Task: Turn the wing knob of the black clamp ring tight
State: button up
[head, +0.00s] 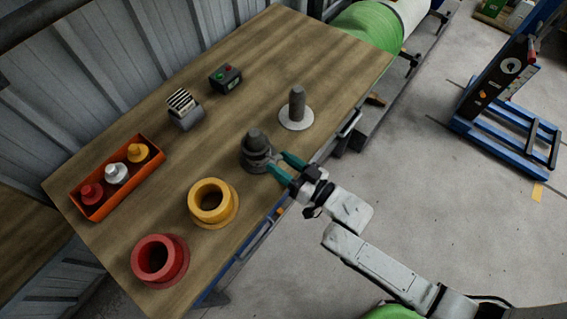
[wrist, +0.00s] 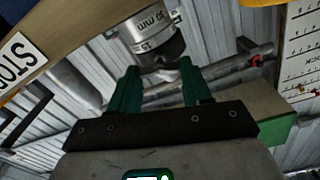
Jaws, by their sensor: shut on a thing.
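The black clamp ring (head: 256,163) sits around the foot of a dark grey upright post (head: 255,139) near the table's right edge. My gripper (head: 280,163) reaches in from the right, its teal fingers at the ring's side. In the wrist view my gripper (wrist: 163,82) has its two fingers a little apart, just below a grey cylinder (wrist: 155,38) with printed markings. It is shut on the wing knob, which is mostly hidden between the fingers. The knob's angle cannot be made out.
On the wooden table (head: 110,178) stand a yellow flanged ring (head: 226,211), a red one (head: 178,270), a light-flanged post (head: 297,105), an orange tray (head: 104,206) with small items, a striped block (head: 184,109) and a button box (head: 226,79).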

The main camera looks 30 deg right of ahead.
jog(key=m, duration=0.3)
jog(key=shift+s+f+m+b, duration=0.1)
jog(key=shift+f+m+b, duration=0.1)
jog(key=shift+m+b, duration=0.15)
jog(key=m+b, duration=0.1)
jog(key=m, duration=0.2)
jog(key=shift+m, duration=0.25)
jog(key=m+b, duration=0.1)
jog(key=m, duration=0.2)
jog(key=shift+a+m, duration=0.1)
jog(key=shift+m, duration=0.3)
jog(key=m+b, duration=0.2)
jog(key=m, duration=0.1)
jog(key=shift+m, duration=0.3)
jog(key=m+b, duration=0.2)
jog(key=m, duration=0.1)
jog(key=shift+m, duration=0.3)
jog(key=m+b, duration=0.1)
jog(key=m, duration=0.2)
jog(key=shift+m+b, duration=0.35)
jog(key=shift+m, duration=0.05)
jog(key=m, duration=0.3)
jog(key=shift+r, duration=0.15)
jog(key=shift+m, duration=1.6)
